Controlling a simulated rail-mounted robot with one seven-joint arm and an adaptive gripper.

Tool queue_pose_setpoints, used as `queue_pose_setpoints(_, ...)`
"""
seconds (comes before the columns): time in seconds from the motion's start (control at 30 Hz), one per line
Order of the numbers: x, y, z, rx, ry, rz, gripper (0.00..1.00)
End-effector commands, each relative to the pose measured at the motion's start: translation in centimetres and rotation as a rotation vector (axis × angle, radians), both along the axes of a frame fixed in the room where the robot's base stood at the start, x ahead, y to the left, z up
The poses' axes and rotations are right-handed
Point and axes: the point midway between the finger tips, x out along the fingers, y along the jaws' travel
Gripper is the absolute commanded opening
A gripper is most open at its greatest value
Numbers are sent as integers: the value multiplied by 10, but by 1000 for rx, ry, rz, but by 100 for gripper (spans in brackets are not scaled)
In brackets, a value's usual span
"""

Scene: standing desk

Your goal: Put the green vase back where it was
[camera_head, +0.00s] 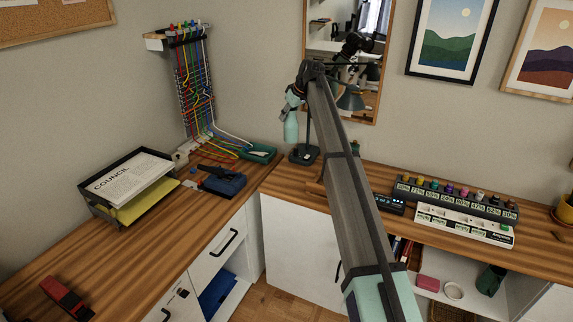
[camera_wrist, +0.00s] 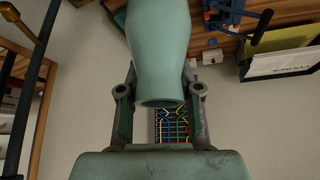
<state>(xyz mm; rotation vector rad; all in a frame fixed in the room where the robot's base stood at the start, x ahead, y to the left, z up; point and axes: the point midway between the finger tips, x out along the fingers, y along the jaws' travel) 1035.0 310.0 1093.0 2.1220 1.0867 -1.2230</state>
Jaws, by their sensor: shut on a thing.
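The green vase (camera_head: 291,127) is a pale teal-green bottle shape, held upright at the back of the desk corner in the head view. It appears raised above the desk top, with wall behind it. My gripper (camera_head: 294,98) is shut on its upper part. In the wrist view the vase (camera_wrist: 157,50) fills the middle, its end between the two fingers of my gripper (camera_wrist: 158,92). The far end of the vase runs out of the top of that view. My arm hides part of the desk to the right of the vase in the head view.
A dark lamp base (camera_head: 304,154) stands close to the right below the vase. A green tray (camera_head: 259,154), a blue device (camera_head: 222,183) and a cable rack (camera_head: 190,90) are to the left. A mirror (camera_head: 376,100) hangs behind my arm. A paper tray (camera_head: 128,180) stands further left.

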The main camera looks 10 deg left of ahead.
Motion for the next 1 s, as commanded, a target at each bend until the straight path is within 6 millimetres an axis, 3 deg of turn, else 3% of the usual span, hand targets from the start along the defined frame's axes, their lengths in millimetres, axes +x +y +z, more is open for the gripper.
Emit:
queue_pose_setpoints(0.5,-2,-1,-116,0,1,0,0)
queue_pose_setpoints(1.0,-1,0,-163,0,1,0,0)
